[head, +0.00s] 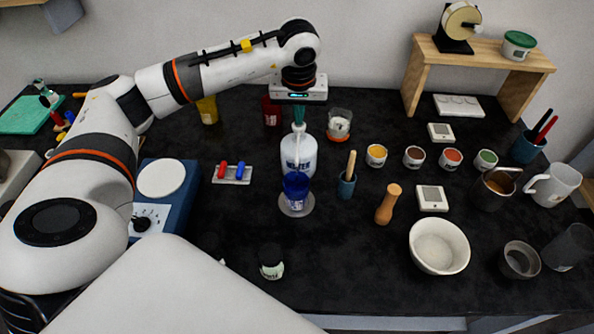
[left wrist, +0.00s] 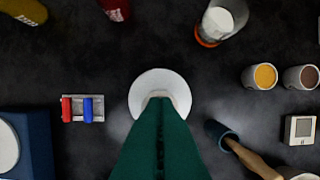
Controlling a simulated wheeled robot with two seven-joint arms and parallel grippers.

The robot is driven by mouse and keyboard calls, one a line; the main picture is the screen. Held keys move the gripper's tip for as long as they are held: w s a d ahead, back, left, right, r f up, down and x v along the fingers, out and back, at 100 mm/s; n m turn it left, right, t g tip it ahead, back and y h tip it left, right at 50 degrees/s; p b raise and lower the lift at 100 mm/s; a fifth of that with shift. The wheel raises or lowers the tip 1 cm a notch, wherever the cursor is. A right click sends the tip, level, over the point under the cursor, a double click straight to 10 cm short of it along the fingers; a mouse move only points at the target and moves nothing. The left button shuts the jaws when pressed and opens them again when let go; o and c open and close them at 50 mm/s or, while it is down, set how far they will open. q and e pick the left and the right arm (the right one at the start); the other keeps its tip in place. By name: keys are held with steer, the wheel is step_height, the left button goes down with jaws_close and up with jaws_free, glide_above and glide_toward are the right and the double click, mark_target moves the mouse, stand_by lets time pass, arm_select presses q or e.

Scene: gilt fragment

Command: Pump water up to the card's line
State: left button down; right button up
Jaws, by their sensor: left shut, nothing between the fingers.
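A white pump bottle (head: 298,152) with blue lettering stands upright near the middle of the counter. A translucent blue cup (head: 296,186) stands just in front of its spout, on a pale round coaster (head: 296,207). My left gripper (head: 299,120) points straight down over the bottle, its green fingers shut and empty, at the pump head. I cannot tell whether they touch it. In the left wrist view, the closed fingers (left wrist: 160,110) cover the pump head, and the bottle's round shoulder (left wrist: 153,82) shows around them. The water level, and which thing is the card, I cannot make out.
A red-and-blue piece on a rack (head: 232,173) and a blue scale-like box (head: 165,192) stand left. A small pot with a wooden stick (head: 347,185), a wooden pestle (head: 388,204) and a white bowl (head: 439,246) stand right.

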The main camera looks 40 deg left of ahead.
arm_select(q)
steer(key=shift+s+f, duration=0.1)
steer(key=shift+f, duration=0.25)
steer(key=shift+w+p+v, duration=0.1)
steer(key=shift+p+v, duration=0.3)
steer(key=shift+v, duration=0.3)
steer(key=shift+w+p+v, duration=0.15)
steer(key=shift+p+v, duration=0.2)
steer(key=shift+v, duration=0.3)
steer(key=shift+a+r, duration=0.1)
steer(key=shift+a, duration=0.05)
